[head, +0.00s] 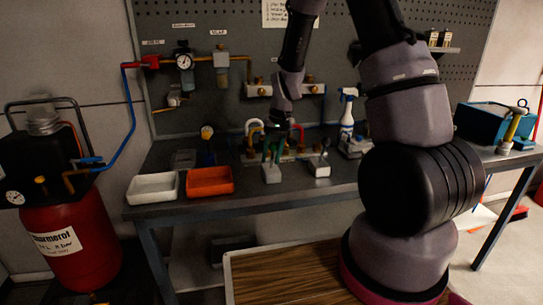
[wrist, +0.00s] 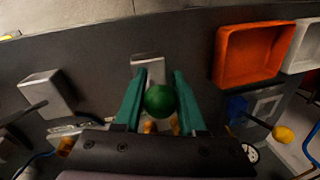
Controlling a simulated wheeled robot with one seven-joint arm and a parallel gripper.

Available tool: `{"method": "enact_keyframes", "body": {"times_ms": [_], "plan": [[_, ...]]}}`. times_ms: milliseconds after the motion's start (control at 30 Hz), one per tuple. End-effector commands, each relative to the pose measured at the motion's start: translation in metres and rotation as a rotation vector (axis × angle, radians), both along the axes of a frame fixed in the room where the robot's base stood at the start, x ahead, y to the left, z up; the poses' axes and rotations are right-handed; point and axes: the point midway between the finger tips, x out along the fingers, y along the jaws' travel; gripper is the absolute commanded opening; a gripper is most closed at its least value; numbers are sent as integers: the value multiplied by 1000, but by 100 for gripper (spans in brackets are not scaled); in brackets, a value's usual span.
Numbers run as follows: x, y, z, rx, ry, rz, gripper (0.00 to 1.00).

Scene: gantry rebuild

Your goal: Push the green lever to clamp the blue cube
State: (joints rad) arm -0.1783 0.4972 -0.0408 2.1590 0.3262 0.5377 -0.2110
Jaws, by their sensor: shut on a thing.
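The green lever shows its round green knob (wrist: 160,100) in the wrist view, between the two green fingers of my gripper (wrist: 160,84). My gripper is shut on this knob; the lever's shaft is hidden. In the head view my gripper (head: 275,153) is low over the workbench, behind a grey block, and the knob cannot be made out there. A small blue piece (wrist: 237,106) is at the right in the wrist view, beside a black rod with a yellow knob (wrist: 283,134). I cannot tell whether it is the blue cube.
A grey block (wrist: 147,68) stands just beyond my fingertips, and another grey block (wrist: 47,92) is at the left. An orange tray (head: 210,181) and a white tray (head: 153,188) lie on the workbench (head: 240,205). A spray bottle (head: 347,118) and pipe fittings are behind.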

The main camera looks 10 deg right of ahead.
Motion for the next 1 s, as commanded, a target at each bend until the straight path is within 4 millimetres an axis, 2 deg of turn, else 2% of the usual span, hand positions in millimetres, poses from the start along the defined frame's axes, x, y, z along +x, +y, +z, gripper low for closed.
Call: {"method": "enact_keyframes", "body": {"times_ms": [733, 1000], "plan": [[1, 0, 1, 0, 0, 0, 0], [8, 0, 3, -1, 71, 0, 0]]}}
